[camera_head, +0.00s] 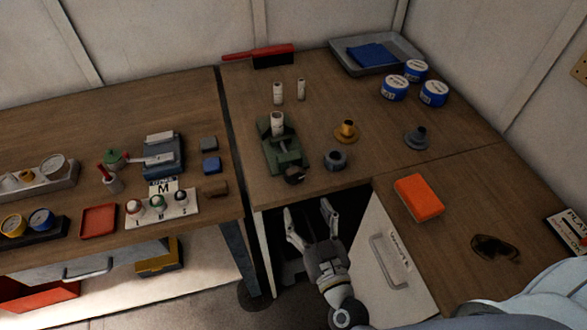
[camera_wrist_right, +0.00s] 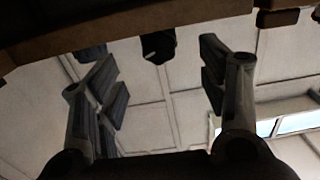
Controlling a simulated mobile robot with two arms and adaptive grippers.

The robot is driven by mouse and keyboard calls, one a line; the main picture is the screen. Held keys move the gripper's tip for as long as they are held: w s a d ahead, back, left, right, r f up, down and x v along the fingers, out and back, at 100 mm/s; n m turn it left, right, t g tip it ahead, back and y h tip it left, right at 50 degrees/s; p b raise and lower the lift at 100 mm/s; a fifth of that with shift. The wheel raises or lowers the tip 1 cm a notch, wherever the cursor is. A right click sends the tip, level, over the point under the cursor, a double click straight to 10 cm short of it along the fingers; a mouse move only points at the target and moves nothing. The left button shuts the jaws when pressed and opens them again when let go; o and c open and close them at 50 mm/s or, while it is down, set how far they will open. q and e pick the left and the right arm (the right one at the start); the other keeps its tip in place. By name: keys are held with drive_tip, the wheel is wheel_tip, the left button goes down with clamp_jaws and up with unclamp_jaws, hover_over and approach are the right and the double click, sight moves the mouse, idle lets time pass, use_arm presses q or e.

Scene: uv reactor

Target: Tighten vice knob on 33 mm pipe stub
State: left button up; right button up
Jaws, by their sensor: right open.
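The green vice (camera_head: 283,157) stands near the front edge of the middle bench. A white pipe stub (camera_head: 277,122) stands upright in its jaws. The dark vice knob (camera_head: 294,174) is at the vice's front end, close to the bench edge. My right gripper (camera_head: 309,212) is open and empty, in front of and below that edge, apart from the knob. In the right wrist view, its open fingers (camera_wrist_right: 160,85) frame a dark shape (camera_wrist_right: 158,45) at the bench edge, probably the knob. My left gripper is not in view.
Two more white stubs (camera_head: 278,93) (camera_head: 301,89) stand behind the vice. A dark grey ring (camera_head: 336,159) lies right of it. A brass flanged part (camera_head: 346,131) and a grey one (camera_head: 417,137) stand farther right. An orange block (camera_head: 419,197) lies on the right bench.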

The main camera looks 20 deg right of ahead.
sight(297, 178)
drive_tip(key=w, duration=0.3)
drive_tip(key=w+r+p, duration=0.1)
drive_tip(key=w, duration=0.3)
drive_tip(key=w+p, duration=0.1)
drive_tip(key=w, duration=0.3)
drive_tip(key=shift+r, duration=0.2)
drive_tip(key=shift+c, duration=0.3)
drive_tip(key=c, duration=0.9)
drive_tip(key=shift+m, duration=0.8)
